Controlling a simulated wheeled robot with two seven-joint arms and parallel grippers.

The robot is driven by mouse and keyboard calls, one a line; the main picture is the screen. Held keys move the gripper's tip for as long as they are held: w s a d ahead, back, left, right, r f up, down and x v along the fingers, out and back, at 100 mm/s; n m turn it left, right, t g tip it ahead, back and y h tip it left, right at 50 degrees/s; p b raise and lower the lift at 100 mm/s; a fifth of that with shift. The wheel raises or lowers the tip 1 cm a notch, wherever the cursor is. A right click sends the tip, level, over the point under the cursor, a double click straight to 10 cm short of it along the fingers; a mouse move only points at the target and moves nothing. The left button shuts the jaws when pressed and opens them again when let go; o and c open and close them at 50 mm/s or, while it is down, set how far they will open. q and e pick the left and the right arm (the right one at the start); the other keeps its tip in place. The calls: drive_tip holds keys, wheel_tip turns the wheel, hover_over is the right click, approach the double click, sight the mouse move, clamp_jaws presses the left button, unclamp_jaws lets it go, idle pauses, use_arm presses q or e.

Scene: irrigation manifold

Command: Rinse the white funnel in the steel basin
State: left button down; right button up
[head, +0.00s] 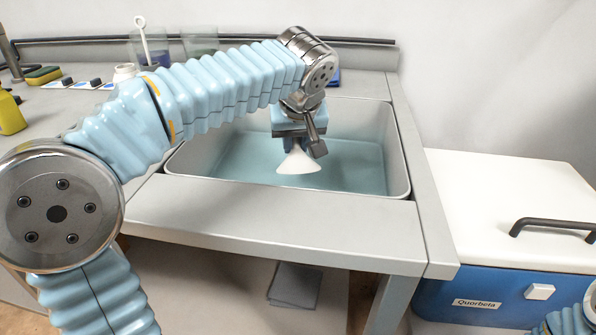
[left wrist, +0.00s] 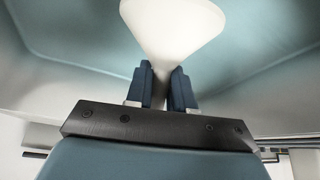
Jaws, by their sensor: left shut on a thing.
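The white funnel (head: 298,163) hangs from my left gripper (head: 300,143) with its wide mouth down, over the steel basin (head: 402,150). The basin holds blue-green water (head: 350,165). In the left wrist view the blue fingers of my left gripper (left wrist: 160,88) are shut on the narrow stem of the funnel (left wrist: 172,28), and the cone flares away from them. I cannot tell whether the funnel's rim touches the water. My right gripper is not in view; only a bit of my right arm shows at the lower right.
A blue cooler box with a white lid (head: 510,190) and dark handle stands right of the counter. Clear containers (head: 155,48), a yellow bottle (head: 10,112) and a sponge (head: 43,75) stand on the left and back counter. The basin's front ledge (head: 270,222) is clear.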

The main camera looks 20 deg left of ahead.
use_arm(q)
wheel_tip(320, 180, up, 3)
drive_tip(key=shift+f+p, duration=0.1)
drive_tip(key=shift+p, duration=0.85)
wheel_tip(320, 180, up, 5)
drive_tip(key=p, duration=0.4)
drive_tip(key=shift+r, duration=0.4)
wheel_tip(320, 180, up, 7)
drive_tip(key=shift+r, duration=0.2)
idle(1.1)
drive_tip(key=shift+r, duration=2)
drive_tip(key=shift+r, duration=0.1)
